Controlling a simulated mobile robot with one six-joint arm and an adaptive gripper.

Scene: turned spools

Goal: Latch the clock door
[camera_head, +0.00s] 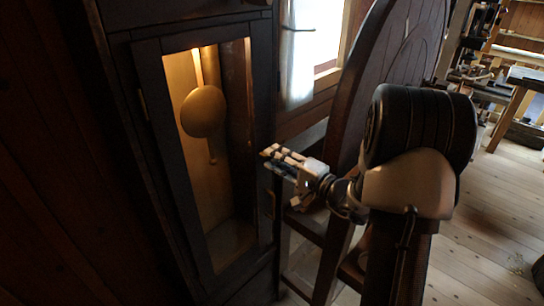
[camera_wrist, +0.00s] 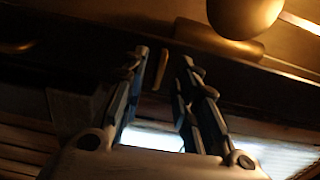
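The tall dark clock case has a narrow glazed door (camera_head: 262,120) on its front. A round brass pendulum bob (camera_head: 203,111) hangs behind the glass and also shows in the wrist view (camera_wrist: 245,14). The door looks about flush with the case; a small gap cannot be ruled out. A small brass latch piece (camera_wrist: 162,70) shows on the dark frame between my fingertips in the wrist view. My gripper (camera_head: 270,156) is open, its fingers pointing at the door's right edge. Contact with the latch cannot be made out.
A brass hinge (camera_head: 143,105) is on the door's left side. A large dark wooden wheel (camera_head: 372,70) stands close behind my arm, beside a bright window (camera_head: 318,45). Wooden floor (camera_head: 490,215) is open at the right, with a workbench (camera_head: 525,80) farther back.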

